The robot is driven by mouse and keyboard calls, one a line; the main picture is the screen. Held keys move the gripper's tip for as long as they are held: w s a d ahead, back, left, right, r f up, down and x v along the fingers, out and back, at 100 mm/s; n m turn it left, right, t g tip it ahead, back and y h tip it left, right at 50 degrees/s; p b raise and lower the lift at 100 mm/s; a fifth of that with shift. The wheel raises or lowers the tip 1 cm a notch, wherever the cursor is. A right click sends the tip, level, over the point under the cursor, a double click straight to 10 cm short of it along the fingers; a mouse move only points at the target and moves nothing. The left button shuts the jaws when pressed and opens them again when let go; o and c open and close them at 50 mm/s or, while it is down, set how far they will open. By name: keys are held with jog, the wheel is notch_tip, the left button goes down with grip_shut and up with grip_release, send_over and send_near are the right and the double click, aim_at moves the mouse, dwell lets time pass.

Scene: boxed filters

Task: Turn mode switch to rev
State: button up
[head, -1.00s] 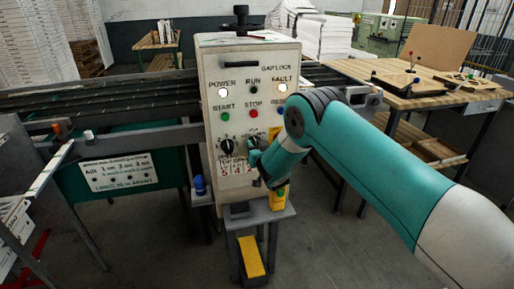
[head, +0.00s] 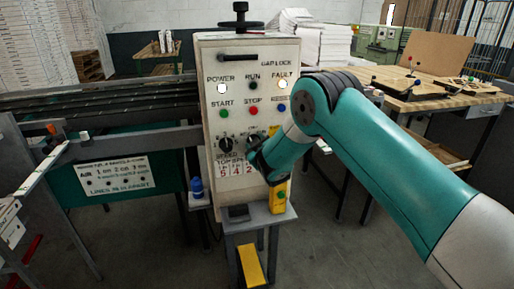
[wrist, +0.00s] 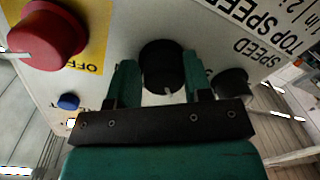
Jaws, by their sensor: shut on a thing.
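The control panel (head: 235,100) stands upright in front of me in the head view. Its mode switch appears to be the black round knob (wrist: 162,62), which sits between my gripper's two green fingers in the wrist view. A short white mark shows on the knob's near edge. My gripper (wrist: 161,78) is shut on this knob, one finger on each side. In the head view my gripper (head: 257,152) covers most of the knob and its label, so I cannot read its setting. A second black knob, marked SPEED (head: 226,144), is just left of it; it also shows in the wrist view (wrist: 232,84).
A red knob (wrist: 46,36) on a yellow OFF plate and a small blue button (wrist: 68,101) are beside my gripper. Green START (head: 224,114) and red STOP (head: 253,111) buttons are above. A yellow box (head: 279,197) is below my wrist.

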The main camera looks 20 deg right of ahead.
jog(key=shift+a+n, duration=0.25)
jog(key=shift+n, duration=0.05)
jog(key=o, duration=0.8)
jog(key=shift+a+f, duration=0.1)
jog(key=shift+a, duration=0.05)
jog(key=shift+d, duration=0.2)
jog(key=shift+s+d, duration=0.1)
jog(key=shift+s, duration=0.05)
jog(key=s+b, duration=1.2)
jog(key=s, duration=0.5)
jog(key=shift+d+r, duration=0.35)
jog(key=shift+r, duration=0.05)
